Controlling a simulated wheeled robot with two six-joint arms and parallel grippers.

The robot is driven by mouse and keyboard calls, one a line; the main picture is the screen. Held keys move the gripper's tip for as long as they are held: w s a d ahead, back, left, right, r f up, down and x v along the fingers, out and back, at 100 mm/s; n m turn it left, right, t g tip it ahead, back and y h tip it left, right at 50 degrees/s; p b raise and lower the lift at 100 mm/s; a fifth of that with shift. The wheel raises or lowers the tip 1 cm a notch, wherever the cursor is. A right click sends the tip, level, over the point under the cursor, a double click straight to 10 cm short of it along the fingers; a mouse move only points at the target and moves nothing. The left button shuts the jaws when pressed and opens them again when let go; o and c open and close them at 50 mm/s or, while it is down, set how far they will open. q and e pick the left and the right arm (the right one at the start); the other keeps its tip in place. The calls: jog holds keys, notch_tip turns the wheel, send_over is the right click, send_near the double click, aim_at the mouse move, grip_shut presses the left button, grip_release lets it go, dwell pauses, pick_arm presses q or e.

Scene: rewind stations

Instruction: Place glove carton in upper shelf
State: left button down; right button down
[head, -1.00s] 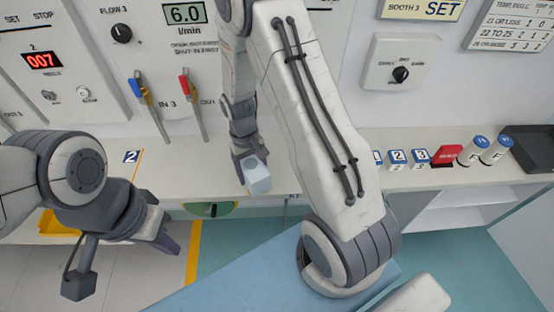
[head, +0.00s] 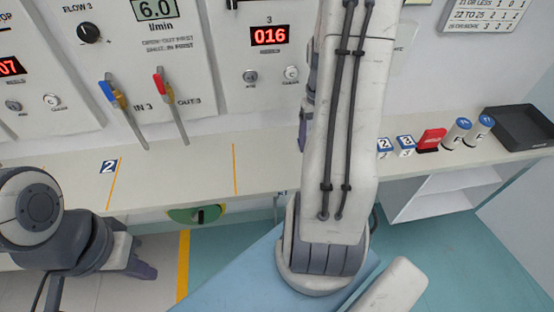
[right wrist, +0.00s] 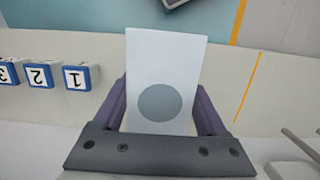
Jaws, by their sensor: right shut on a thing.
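A pale white-blue carton with a grey round patch (right wrist: 164,60) is held in my right gripper (right wrist: 162,98), with the purple fingers shut on its two sides. I take it for the glove carton. In the head view my right arm hides the carton and nearly all of that gripper. An open white shelf unit (head: 432,207) stands below the counter at the right of the head view; its inside is only partly visible. My left gripper (head: 144,259) is low at the left, in front of the counter and apart from it; its finger gap is unclear.
A green dial (head: 195,214) sits under the counter.

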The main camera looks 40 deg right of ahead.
jog(key=p, duration=0.1)
send_over(278, 164)
jog(key=f, duration=0.6)
jog(key=shift+w+d+f, duration=0.1)
jog(key=shift+w+f, duration=0.1)
jog(key=shift+w, duration=0.1)
notch_tip(278, 164, down, 4)
jog(key=shift+r+p, duration=0.1)
jog(key=shift+p, duration=0.4)
jog(key=shift+f, duration=0.25)
jog(key=shift+f, duration=0.1)
grip_release()
